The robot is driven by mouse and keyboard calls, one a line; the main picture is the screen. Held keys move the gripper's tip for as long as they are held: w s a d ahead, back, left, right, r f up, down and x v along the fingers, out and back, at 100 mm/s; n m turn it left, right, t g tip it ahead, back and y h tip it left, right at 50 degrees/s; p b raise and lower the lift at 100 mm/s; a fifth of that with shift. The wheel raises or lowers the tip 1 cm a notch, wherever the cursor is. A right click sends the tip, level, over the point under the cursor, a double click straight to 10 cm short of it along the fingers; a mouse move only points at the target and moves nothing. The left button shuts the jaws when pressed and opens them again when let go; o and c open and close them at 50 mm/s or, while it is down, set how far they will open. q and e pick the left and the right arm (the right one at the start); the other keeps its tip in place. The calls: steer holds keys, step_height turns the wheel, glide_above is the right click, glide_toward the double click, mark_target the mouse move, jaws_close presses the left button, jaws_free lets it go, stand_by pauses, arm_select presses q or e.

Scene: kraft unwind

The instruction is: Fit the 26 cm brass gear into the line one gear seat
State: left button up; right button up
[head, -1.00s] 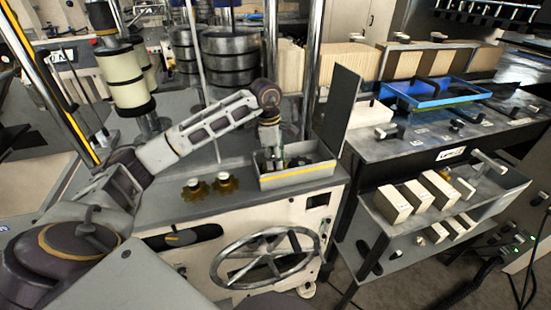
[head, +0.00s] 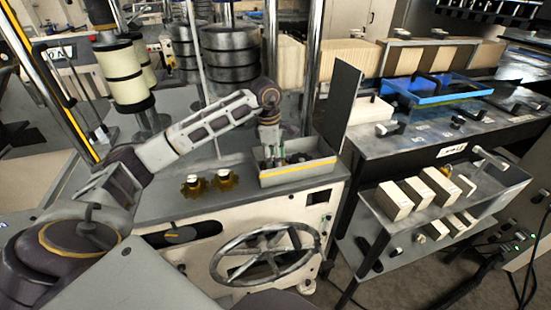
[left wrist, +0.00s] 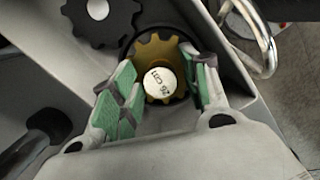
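In the left wrist view a brass gear (left wrist: 150,50) with a white hub cap (left wrist: 160,85) marked "26 cm" sits between the fingers of my left gripper (left wrist: 160,70). The green-padded fingers are spread on either side of the cap, with gaps visible between pads and cap. A dark round rim shows behind the gear; I cannot tell how it sits there. In the head view my left gripper (head: 272,150) points down into an open grey box (head: 300,177) with a yellow stripe. The gear there is hidden. My right gripper is out of view.
Two brass gears, left (head: 194,188) and right (head: 225,180), with white caps, lie on the machine top left of the box. A dark gear (left wrist: 98,32) shows beside the brass one. The raised lid (head: 340,105) stands at the box's right. A handwheel (head: 265,252) is below.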

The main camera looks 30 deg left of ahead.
arm_select(q)
steer(key=shift+o, duration=0.3)
step_height(320, 180, up, 12)
steer(key=a, duration=0.1)
steer(key=shift+s+a, duration=0.15)
steer(key=shift+s, duration=0.15)
stand_by(0.5)
steer(key=shift+r, duration=0.1)
stand_by(1.0)
